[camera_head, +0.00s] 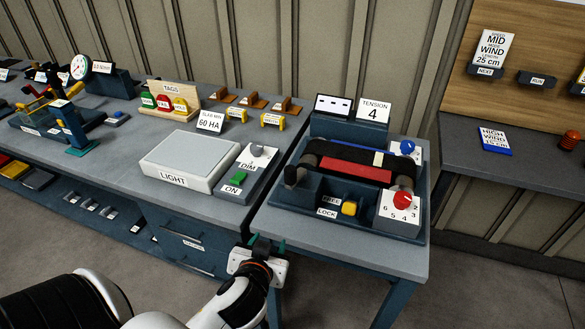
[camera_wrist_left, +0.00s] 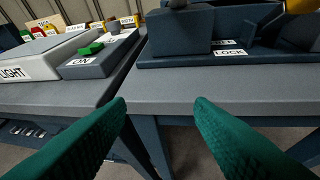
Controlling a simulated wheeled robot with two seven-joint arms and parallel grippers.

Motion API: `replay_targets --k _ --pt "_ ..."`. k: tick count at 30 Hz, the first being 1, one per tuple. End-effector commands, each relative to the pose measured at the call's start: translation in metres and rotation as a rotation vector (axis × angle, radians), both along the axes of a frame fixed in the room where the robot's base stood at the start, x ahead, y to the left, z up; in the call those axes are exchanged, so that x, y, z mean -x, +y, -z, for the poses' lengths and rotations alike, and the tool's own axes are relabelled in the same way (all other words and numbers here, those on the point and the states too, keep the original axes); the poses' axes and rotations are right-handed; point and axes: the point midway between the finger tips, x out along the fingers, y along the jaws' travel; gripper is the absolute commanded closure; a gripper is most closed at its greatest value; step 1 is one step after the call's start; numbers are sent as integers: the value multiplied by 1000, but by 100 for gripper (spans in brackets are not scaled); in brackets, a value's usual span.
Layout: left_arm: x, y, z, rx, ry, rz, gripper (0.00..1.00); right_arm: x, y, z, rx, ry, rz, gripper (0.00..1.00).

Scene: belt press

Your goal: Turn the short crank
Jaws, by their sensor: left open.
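The belt press (camera_head: 345,195) stands on the right-hand table, with a dark belt and a red block along its middle. A short upright black handle (camera_head: 291,174) at its left end looks like the short crank. In the left wrist view only a dark piece at the top edge (camera_wrist_left: 178,4) may be its lower part. My left gripper (camera_head: 267,241) is open and empty, in front of the table's front edge and apart from the press. Its green fingers spread wide in the left wrist view (camera_wrist_left: 159,106). My right gripper is not in view.
The press also bears a yellow lever (camera_head: 349,208) by the LOCK label, a red knob (camera_head: 402,200), a blue knob (camera_head: 407,147) and a TENSION 4 sign (camera_head: 374,110). A light box (camera_head: 175,160) and DIM/ON switch box (camera_head: 245,172) stand left. The table's front strip (camera_head: 340,246) is bare.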

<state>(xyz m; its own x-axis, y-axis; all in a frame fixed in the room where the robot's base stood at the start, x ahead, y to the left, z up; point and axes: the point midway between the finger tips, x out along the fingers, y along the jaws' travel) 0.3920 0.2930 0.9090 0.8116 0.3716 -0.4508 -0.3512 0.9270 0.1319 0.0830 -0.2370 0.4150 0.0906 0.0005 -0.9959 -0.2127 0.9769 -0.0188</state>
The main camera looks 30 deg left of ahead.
Motion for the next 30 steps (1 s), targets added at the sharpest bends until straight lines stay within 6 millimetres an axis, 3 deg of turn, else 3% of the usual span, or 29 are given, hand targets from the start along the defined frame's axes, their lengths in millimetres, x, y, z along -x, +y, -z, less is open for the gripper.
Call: replay_targets --k 3,6,9,14,24,30 --pt "-24 6 -49 -29 -254 3 52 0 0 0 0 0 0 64" --pt "-35 3 -77 -37 -402 36 52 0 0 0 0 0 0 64" --pt "-40 0 -92 -39 -475 61 52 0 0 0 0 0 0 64" --pt "-54 2 -97 -39 -493 69 52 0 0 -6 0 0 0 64" --pt "-116 25 -98 -41 -491 66 52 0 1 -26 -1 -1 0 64" --pt "-143 34 -95 -39 -489 65 52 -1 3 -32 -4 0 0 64"
